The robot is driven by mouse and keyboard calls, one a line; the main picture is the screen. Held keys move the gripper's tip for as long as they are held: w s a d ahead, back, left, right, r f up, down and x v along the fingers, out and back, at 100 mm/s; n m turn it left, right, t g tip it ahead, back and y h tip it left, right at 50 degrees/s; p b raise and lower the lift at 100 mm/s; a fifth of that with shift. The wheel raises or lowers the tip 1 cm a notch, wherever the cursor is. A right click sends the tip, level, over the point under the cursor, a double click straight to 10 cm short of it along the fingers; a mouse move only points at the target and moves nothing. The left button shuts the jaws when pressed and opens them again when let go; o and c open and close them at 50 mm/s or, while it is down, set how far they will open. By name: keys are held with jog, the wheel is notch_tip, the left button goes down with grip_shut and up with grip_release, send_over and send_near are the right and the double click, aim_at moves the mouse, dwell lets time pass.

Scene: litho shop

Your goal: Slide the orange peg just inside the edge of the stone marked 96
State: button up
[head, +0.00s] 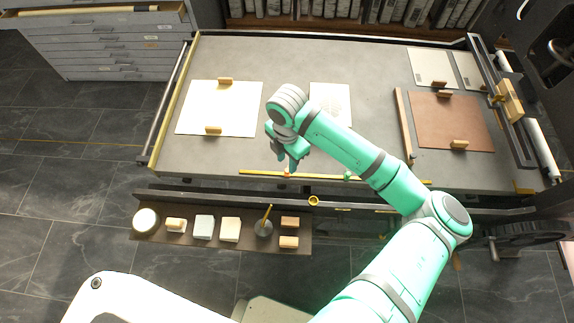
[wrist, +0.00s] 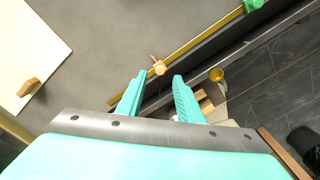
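The orange peg (head: 287,175) is on a yellow strip (head: 258,173) along the front edge of the large grey surface. The peg also shows in the wrist view (wrist: 159,67), just beyond my fingertips. A green peg (head: 347,176) is on the same strip, farther right. My gripper (head: 287,165) points down over the strip near the orange peg. In the wrist view my gripper (wrist: 160,82) has its two teal fingers apart with nothing held between them. I cannot read a 96 on any stone, so I cannot tell which is meant.
White sheets (head: 240,108) with small wooden blocks lie on the grey surface (head: 290,65). A brown slab (head: 470,112) and a wooden bar (head: 404,125) are at right. A shelf (head: 190,240) with several blocks runs along the front.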

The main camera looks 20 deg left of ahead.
aim_at(287, 170)
notch_tip(287, 170, down, 4)
jog(key=shift+w+f, duration=0.1)
jog(key=shift+w, duration=0.05)
dwell(0.3)
jog(key=shift+d, duration=0.15)
grip_shut()
